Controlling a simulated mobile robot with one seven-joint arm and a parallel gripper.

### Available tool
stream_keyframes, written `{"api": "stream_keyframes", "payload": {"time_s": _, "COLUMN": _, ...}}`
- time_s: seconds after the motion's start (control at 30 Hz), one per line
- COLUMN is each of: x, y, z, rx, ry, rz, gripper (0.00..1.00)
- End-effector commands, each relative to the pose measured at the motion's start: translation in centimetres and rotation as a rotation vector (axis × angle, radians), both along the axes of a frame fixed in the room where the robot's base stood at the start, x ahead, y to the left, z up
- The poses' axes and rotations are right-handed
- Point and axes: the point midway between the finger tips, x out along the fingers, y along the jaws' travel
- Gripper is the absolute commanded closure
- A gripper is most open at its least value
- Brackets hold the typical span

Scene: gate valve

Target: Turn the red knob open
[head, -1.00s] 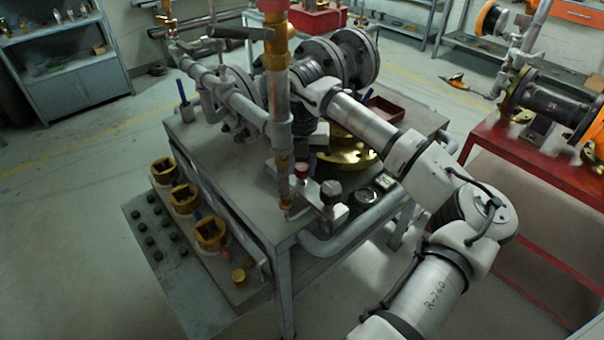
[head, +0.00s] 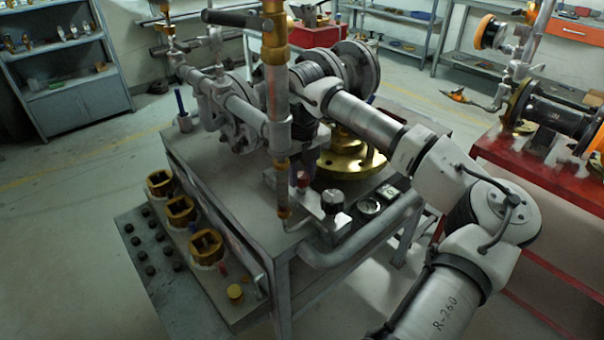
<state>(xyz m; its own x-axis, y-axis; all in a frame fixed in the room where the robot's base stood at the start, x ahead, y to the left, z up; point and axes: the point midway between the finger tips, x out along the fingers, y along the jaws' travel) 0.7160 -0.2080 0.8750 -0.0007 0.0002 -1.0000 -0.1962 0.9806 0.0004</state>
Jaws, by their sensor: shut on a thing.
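The small red knob (head: 302,180) stands on a metal block on the grey workbench, just right of the upright copper-tipped pipe. My arm reaches in from the lower right. My dark gripper (head: 301,168) hangs down behind and beside the pipe and is shut on the red knob from above. The pipe and the dark gripper body hide much of the fingers, so the exact contact is hard to see. A black-topped knob (head: 332,201) stands just right of the red one, apart from the gripper.
A gauge (head: 369,205) sits right of the black knob. A brass flange (head: 352,160) lies behind. Several yellow square fittings (head: 206,247) line the left side of the bench (head: 212,159). Grey pipework crowds the back. A red table (head: 500,150) stands at right.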

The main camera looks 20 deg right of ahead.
Motion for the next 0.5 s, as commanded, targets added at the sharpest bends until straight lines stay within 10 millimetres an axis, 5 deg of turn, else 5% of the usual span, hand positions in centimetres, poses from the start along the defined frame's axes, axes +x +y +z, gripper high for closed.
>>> {"api": "stream_keyframes", "payload": {"time_s": 0.43, "x": 0.06, "y": 0.01, "z": 0.10, "rx": 0.000, "ry": -0.003, "rz": 0.011, "gripper": 0.92}}
{"api": "stream_keyframes", "payload": {"time_s": 0.47, "x": 0.06, "y": 0.01, "z": 0.10, "rx": 0.000, "ry": -0.003, "rz": 0.011, "gripper": 0.67}}
{"api": "stream_keyframes", "payload": {"time_s": 0.5, "x": 0.06, "y": 0.01, "z": 0.11, "rx": 0.000, "ry": -0.003, "rz": 0.011, "gripper": 0.62}}
